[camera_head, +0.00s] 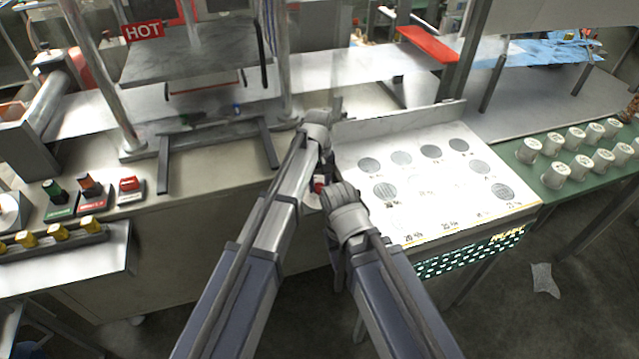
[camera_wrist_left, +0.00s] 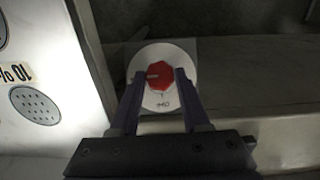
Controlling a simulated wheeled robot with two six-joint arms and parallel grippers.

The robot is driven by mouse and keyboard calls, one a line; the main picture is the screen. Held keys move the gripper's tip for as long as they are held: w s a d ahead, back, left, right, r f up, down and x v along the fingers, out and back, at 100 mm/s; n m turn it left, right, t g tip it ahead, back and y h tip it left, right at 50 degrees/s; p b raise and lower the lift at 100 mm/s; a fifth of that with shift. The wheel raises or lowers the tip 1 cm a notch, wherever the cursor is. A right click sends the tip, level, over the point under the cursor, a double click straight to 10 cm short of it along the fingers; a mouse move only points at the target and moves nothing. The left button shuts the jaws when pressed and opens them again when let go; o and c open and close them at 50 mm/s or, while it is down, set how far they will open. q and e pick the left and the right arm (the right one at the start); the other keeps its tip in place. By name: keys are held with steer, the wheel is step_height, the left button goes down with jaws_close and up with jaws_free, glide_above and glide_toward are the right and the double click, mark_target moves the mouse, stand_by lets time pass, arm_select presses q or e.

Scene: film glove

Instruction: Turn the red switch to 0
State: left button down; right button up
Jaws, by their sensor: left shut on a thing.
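The red switch is a red faceted knob (camera_wrist_left: 160,75) on a round white plate (camera_wrist_left: 149,99), with a pale pointer line that points left in the left wrist view. Small dark marks are on the plate below it, too small to read surely. My left gripper (camera_wrist_left: 160,74) has one finger on each side of the knob and is shut on it. In the head view only a small red part of the switch (camera_head: 318,186) shows between my arms, and the left fingers are mostly hidden. My right arm reaches in beside it, but its gripper fingers do not show.
A white sloped panel (camera_head: 465,212) with grey discs stands right of the switch. Red and green buttons (camera_head: 130,184) and yellow knobs (camera_head: 58,232) are at the left. A press with a HOT sign (camera_head: 143,30) is behind. White cups (camera_head: 556,174) stand at the right.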

arm_select(q)
steer(key=n, duration=0.1)
steer(key=n+h, duration=0.1)
steer(key=n, duration=0.1)
steer(key=shift+s+a+f+t, duration=0.1)
steer(key=shift+s+a+t, duration=0.15)
steer(key=shift+t, duration=0.15)
steer(key=n+h+b, duration=0.1)
steer(key=n, duration=0.1)
steer(key=n+t+h, duration=0.1)
steer(key=n, duration=0.1)
steer(key=shift+s+a+f+t+b, duration=0.1)
steer(key=shift+s+f+t+b, duration=0.1)
steer(key=shift+t+b, duration=0.15)
steer(key=n, duration=0.1)
steer(key=n+t+b, duration=0.1)
steer(key=n, duration=0.1)
steer(key=n+t+h+b, duration=0.1)
steer(key=n, duration=0.1)
steer(key=shift+s+t, duration=0.25)
steer(key=shift+n+t+b, duration=1)
steer(key=shift+n+b, duration=0.1)
steer(key=shift+n, duration=1.1)
steer(key=shift+c, duration=1.9)
jaws_free()
steer(key=shift+r, duration=0.1)
